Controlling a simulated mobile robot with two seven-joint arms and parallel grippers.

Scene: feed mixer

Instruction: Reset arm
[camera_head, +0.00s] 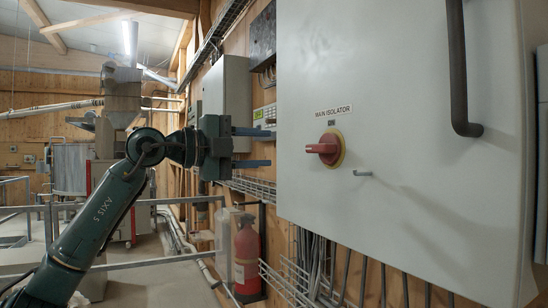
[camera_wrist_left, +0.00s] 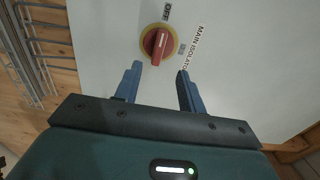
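My left arm comes in from the left in the head view. Its gripper (camera_head: 254,148) is open and empty, with two blue fingers pointing right toward the grey cabinet. The red isolator knob (camera_head: 325,148) on a yellow ring sits on the cabinet door under a "MAIN ISOLATOR" label (camera_head: 333,112). The fingertips are apart from the knob, to its left in the head view. In the left wrist view the knob (camera_wrist_left: 157,42) lies ahead of and between the open fingers (camera_wrist_left: 157,72), near an "OFF" mark. My right gripper is not in view.
A red fire extinguisher (camera_head: 247,258) stands below my gripper. Wire cable trays (camera_head: 250,187) run along the wall. Railings (camera_head: 170,262) cross the left.

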